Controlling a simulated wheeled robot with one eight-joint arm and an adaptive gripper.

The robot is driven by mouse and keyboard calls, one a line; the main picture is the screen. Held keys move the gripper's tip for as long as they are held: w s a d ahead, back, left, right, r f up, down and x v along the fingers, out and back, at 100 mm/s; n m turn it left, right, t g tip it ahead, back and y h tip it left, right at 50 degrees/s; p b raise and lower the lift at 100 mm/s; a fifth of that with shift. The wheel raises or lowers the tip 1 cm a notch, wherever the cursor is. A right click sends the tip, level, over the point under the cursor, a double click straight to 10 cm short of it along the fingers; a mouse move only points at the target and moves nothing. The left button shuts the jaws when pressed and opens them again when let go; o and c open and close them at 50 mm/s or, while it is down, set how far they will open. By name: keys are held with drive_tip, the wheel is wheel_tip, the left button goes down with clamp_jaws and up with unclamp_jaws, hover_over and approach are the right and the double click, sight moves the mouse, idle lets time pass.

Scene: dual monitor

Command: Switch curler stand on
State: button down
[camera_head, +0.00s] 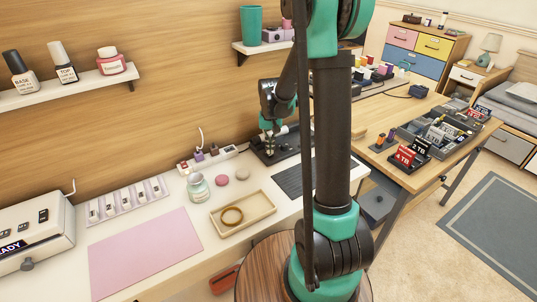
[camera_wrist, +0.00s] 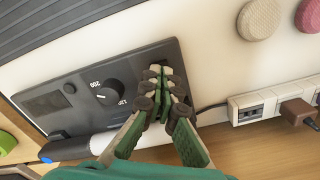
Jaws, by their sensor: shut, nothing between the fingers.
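The curler stand (camera_wrist: 130,66) is a dark flat panel in the wrist view. It has a round black knob (camera_wrist: 107,94) with a white mark, between the printed numbers 200 and 120. A small round button and a dark display (camera_wrist: 44,104) lie left of the knob. My gripper (camera_wrist: 163,76) is shut and empty, its fingertips over the panel's right end. They hide what lies under them, and I cannot tell whether they touch it. In the head view my gripper (camera_head: 270,143) is over the stand (camera_head: 290,152) at the desk's back, partly behind my arm.
A power strip (camera_wrist: 270,104) with a brown plug lies right of the stand in the wrist view. A dark cylinder (camera_wrist: 65,148) with a blue end lies along the stand's edge. A jar (camera_head: 198,188), a tray (camera_head: 243,212) and a pink mat (camera_head: 145,250) lie nearer on the desk.

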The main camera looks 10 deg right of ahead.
sight(271, 156)
drive_tip(key=shift+f, duration=0.75)
idle(0.4)
drive_tip(key=shift+r, duration=3.5)
drive_tip(key=shift+s, duration=0.25)
drive_tip(key=s+d+f+t, duration=0.1)
drive_tip(key=s, duration=0.6)
drive_tip(key=s+d+f+t, duration=0.1)
drive_tip(key=s, duration=0.6)
drive_tip(key=s+d+f+n+t, duration=0.1)
drive_tip(key=s+d+t, duration=0.1)
drive_tip(key=s, duration=0.5)
drive_tip(key=shift+s, duration=0.2)
drive_tip(key=shift+s+f, duration=0.25)
drive_tip(key=shift+s, duration=0.35)
